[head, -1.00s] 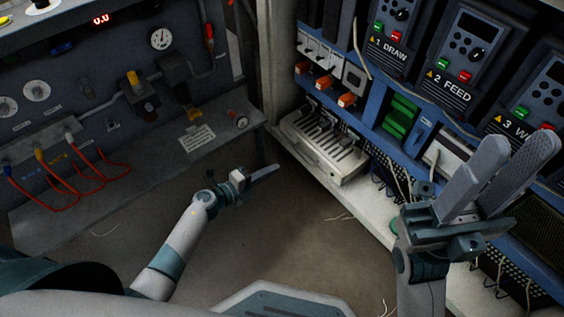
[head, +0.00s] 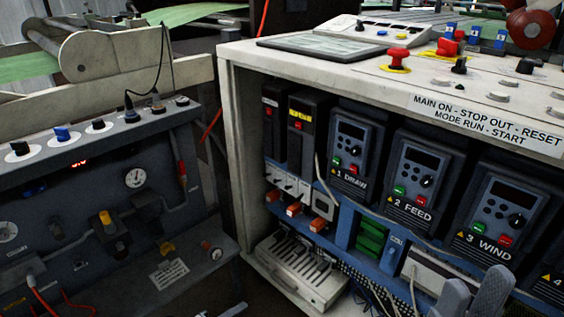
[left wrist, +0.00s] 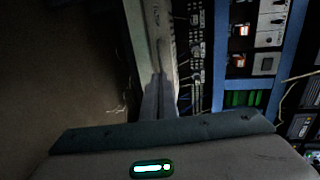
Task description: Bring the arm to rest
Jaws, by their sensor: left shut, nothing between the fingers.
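My left gripper (head: 235,310) shows only as a small tip at the bottom edge of the head view, in front of the cabinet's lower left corner. In the left wrist view its fingers (left wrist: 158,98) are together and empty, pointing along the cabinet's edge. My right gripper (head: 472,296) shows at the bottom right of the head view, its two fingers apart with nothing visible between them. Its base and both arms are out of the head view.
The open control cabinet (head: 235,130) holds drives, including the 2 FEED drive (head: 415,170), and a white slotted unit (head: 300,270). Red stop buttons (head: 397,58) stand on its top. A dark gauge panel (head: 60,220) stands at left. Dim floor (left wrist: 60,70) shows in the left wrist view.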

